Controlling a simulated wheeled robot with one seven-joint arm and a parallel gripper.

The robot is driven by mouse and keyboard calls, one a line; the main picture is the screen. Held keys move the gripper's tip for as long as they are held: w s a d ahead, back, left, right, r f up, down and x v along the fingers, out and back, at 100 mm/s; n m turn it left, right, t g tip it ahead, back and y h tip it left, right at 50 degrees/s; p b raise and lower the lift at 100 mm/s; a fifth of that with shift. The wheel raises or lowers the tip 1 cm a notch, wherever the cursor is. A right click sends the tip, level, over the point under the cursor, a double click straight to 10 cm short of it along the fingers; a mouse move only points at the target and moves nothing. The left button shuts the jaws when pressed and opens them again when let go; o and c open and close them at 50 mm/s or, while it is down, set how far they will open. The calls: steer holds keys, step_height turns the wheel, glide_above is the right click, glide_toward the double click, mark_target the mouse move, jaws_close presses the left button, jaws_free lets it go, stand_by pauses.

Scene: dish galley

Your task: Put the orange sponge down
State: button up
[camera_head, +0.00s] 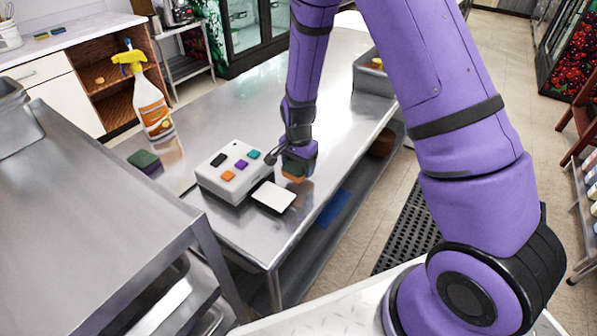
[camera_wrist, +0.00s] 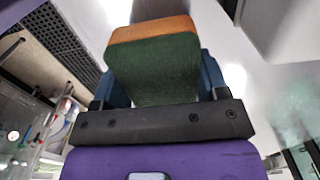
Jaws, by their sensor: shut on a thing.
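My gripper (camera_head: 298,162) is shut on the orange sponge (camera_head: 292,177), which has a green layer on one side. In the wrist view the sponge (camera_wrist: 152,62) sits between the two blue fingers of my gripper (camera_wrist: 160,85), green face toward the camera and an orange band at its far end. In the head view the gripper points down over the steel table (camera_head: 240,85), right of the white box. The sponge is mostly hidden by the gripper there, and I cannot tell whether it touches the table.
A white box (camera_head: 215,190) with coloured squares on top stands left of my gripper, a white card (camera_head: 273,196) in front. A green sponge (camera_head: 144,160) and a spray bottle (camera_head: 152,112) stand left. A grey bin (camera_head: 373,82) is at the far right. Bare steel lies behind the box.

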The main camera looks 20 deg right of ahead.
steer(key=shift+w+d, duration=0.15)
steer(key=shift+w, duration=0.3)
steer(key=shift+f, duration=1.8)
steer(key=shift+f, duration=0.15)
steer(key=o, duration=1.1)
step_height(320, 180, up, 13)
steer(key=shift+f, duration=0.2)
